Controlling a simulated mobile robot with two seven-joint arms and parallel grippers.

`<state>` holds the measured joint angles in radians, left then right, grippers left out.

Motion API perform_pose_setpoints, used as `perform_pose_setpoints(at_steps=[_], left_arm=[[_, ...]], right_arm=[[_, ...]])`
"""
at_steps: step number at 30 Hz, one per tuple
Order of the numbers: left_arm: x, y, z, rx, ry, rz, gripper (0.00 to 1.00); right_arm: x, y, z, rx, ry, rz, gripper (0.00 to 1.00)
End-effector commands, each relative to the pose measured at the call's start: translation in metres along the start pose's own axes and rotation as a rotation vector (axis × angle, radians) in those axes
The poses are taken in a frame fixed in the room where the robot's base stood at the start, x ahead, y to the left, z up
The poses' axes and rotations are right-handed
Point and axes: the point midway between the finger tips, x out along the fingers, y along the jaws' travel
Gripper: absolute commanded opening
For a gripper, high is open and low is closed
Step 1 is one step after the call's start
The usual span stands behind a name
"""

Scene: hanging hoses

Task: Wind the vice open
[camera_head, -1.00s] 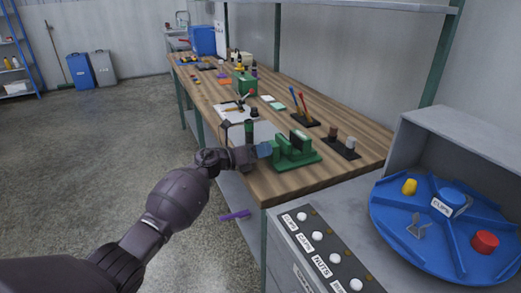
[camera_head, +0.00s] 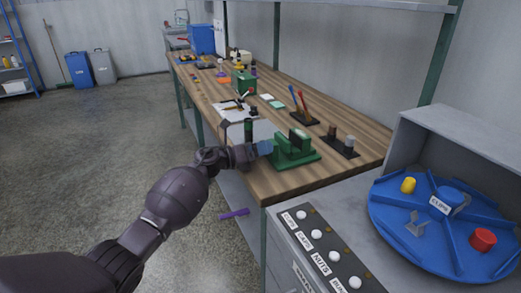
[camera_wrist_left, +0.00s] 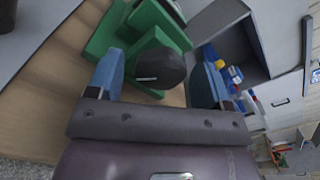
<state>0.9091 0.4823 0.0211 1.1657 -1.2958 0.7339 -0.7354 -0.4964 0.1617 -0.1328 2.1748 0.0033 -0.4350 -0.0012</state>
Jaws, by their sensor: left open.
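The green vice (camera_head: 296,152) stands on the near end of the wooden workbench. It also shows in the wrist view (camera_wrist_left: 135,30), where a dark round knob (camera_wrist_left: 160,68) on its near side faces me. My left gripper (camera_head: 264,148) is at the vice's left side. In the wrist view the blue fingers of my left gripper (camera_wrist_left: 158,80) are open, one on each side of the knob. Small gaps show beside the knob, and I see no firm grip on it. The space between the vice jaws is hard to make out. My right gripper is not in view.
On the workbench (camera_head: 258,181), a dark holder with pens (camera_head: 303,117) and a dark block with posts (camera_head: 340,146) stand behind the vice. A blue turntable (camera_head: 445,236) is at the right. A purple object (camera_head: 234,213) lies low beside the bench.

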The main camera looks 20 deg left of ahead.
Motion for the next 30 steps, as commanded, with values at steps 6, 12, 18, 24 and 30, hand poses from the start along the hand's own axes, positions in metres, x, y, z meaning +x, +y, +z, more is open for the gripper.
perform_pose_setpoints(at_steps=[6,12,18,24,30], left_arm=[[-0.011,-0.001,0.002,0.003,-0.001,0.001,0.73],[-0.046,-0.001,0.003,0.003,-0.002,0.002,0.73],[-0.081,-0.001,0.002,0.003,-0.001,0.001,0.73],[-0.102,0.000,0.000,0.001,0.000,0.000,0.73],[-0.108,0.000,0.000,0.001,0.000,0.000,0.73]], right_arm=[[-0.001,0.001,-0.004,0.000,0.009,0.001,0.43],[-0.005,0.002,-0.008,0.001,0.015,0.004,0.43],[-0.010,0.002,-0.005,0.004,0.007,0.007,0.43],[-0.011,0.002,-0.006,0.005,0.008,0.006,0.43],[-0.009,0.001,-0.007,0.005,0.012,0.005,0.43]])
